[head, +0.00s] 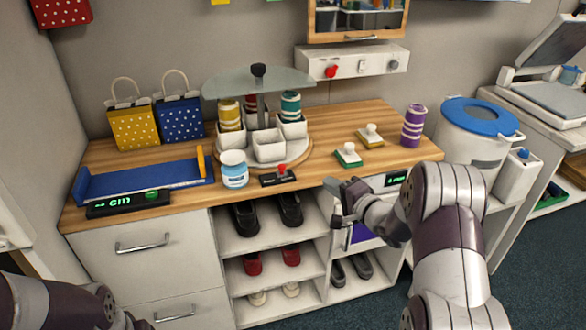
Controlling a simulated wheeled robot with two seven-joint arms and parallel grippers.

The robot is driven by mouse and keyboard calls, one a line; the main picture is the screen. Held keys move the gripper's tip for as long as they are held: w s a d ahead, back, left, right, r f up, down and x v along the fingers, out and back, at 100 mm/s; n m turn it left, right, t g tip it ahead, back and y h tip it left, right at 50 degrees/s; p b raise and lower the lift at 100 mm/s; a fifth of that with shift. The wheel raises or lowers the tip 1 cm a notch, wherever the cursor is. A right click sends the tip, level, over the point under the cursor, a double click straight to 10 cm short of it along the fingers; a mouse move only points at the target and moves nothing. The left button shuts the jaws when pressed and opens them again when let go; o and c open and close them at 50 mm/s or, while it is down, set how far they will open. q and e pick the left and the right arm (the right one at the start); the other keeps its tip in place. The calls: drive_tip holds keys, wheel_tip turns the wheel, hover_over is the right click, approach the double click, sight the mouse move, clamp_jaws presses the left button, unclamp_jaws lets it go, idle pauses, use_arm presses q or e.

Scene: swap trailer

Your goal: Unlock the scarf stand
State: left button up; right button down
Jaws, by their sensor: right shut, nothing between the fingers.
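The scarf stand (267,146) is a round stand with white cups holding rolled striped scarves, under a glass top on a dark post. It stands at the back middle of the wooden counter. A small black box with a red-topped lever (281,174) sits on the counter in front of it. My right gripper (338,203) is shut and empty at the counter's front edge, to the right of the lever box and apart from it. My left gripper (140,322) shows only in part at the bottom left, so its jaws cannot be judged.
A blue tray (140,183), a scale display (128,203) and a white-blue jar (234,170) are on the left. Two stamps (348,155) and a purple striped roll (413,126) are on the right. Shelves with shoes (290,210) lie below. A white bin (470,140) stands right.

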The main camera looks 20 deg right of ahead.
approach(282, 172)
drive_tip(key=w+d+r, duration=0.2)
drive_tip(key=w+d, duration=0.2)
use_arm(q)
drive_tip(key=shift+w+d+f+b, duration=0.1)
drive_tip(key=shift+w+f+b, duration=0.05)
drive_tip(key=shift+f+b, duration=0.25)
use_arm(e)
drive_tip(key=w+a, duration=0.1)
drive_tip(key=a, duration=0.1)
drive_tip(key=w+a+f, duration=0.1)
drive_tip(key=a, duration=0.1)
drive_tip(key=shift+w+a+f, duration=0.1)
drive_tip(key=shift+w, duration=0.2)
drive_tip(key=a, duration=0.3)
drive_tip(key=shift+s+a, duration=0.1)
drive_tip(key=shift+a, duration=0.25)
use_arm(q)
drive_tip(key=shift+r, duration=0.2)
